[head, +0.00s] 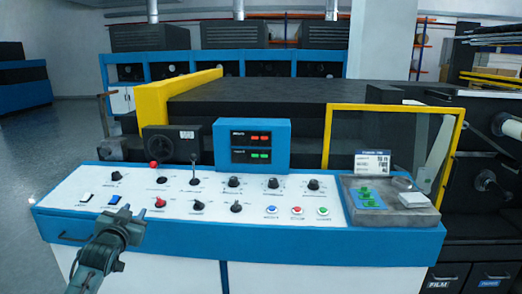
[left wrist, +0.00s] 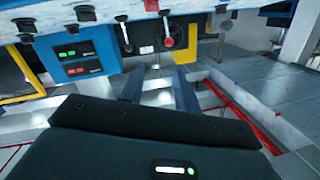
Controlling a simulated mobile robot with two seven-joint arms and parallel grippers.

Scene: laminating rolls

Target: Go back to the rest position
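My left gripper (head: 124,216) shows at the lower left of the head view, in front of the left end of the control panel (head: 210,222). In the left wrist view its two fingers (left wrist: 158,84) stand apart with nothing between them. The panel has a white sloping top with a blue front edge and carries knobs, levers and buttons. My right gripper is in neither view.
A blue display box (head: 252,144) stands behind the panel. Yellow frames (head: 152,106) flank the dark machine bed (head: 262,98). Open grey floor (head: 50,135) lies to the left.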

